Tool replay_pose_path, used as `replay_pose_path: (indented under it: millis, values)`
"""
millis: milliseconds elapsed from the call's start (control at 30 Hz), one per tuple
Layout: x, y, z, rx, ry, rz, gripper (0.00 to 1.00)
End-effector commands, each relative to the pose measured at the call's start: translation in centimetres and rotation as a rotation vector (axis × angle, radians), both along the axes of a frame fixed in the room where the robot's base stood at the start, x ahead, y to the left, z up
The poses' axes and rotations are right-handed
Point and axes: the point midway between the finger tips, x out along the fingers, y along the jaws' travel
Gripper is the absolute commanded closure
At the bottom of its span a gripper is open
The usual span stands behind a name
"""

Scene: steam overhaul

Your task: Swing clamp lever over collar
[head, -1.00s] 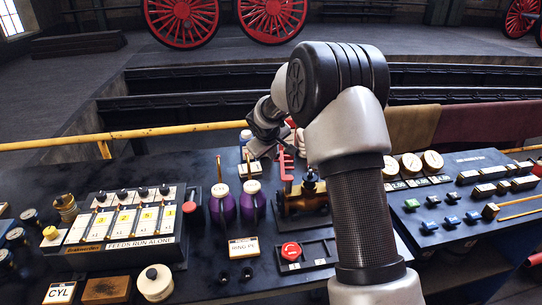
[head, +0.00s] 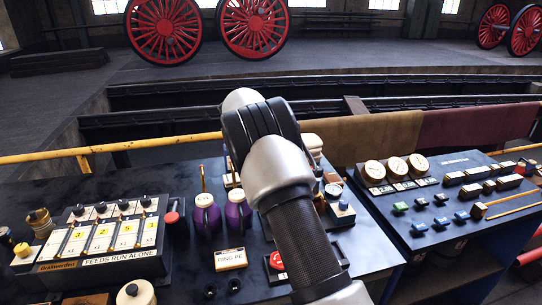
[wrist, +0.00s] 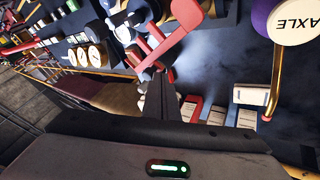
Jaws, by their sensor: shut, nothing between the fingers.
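A red lever-like part (wrist: 170,38), which seems to be the clamp lever, crosses the top middle of the wrist view. My gripper (wrist: 160,80) is shut and empty, with its fingertips close below the lever's near end. I cannot tell whether they touch it. Round metal parts (wrist: 128,20) sit beside the lever at its upper left; I cannot tell if one is the collar. In the head view my own arm covers the gripper, the lever and most of the fitting.
Two purple cans (head: 207,215) and (head: 238,211) stand left of my arm. A purple AXLE can (wrist: 288,22) is at the wrist view's upper right. White blocks (wrist: 250,96) lie near the fingers. Gauges (head: 396,168) stand on the right console. A yellow rail (head: 110,148) runs behind.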

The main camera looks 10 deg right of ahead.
Motion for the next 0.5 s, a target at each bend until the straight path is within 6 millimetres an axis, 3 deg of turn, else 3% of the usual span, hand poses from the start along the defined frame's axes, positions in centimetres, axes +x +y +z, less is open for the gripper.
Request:
replay_pose_path:
  millis: [500]
  values:
    - [-1.6,-2.9,0.1,-0.001,0.0,-0.422,1.0]
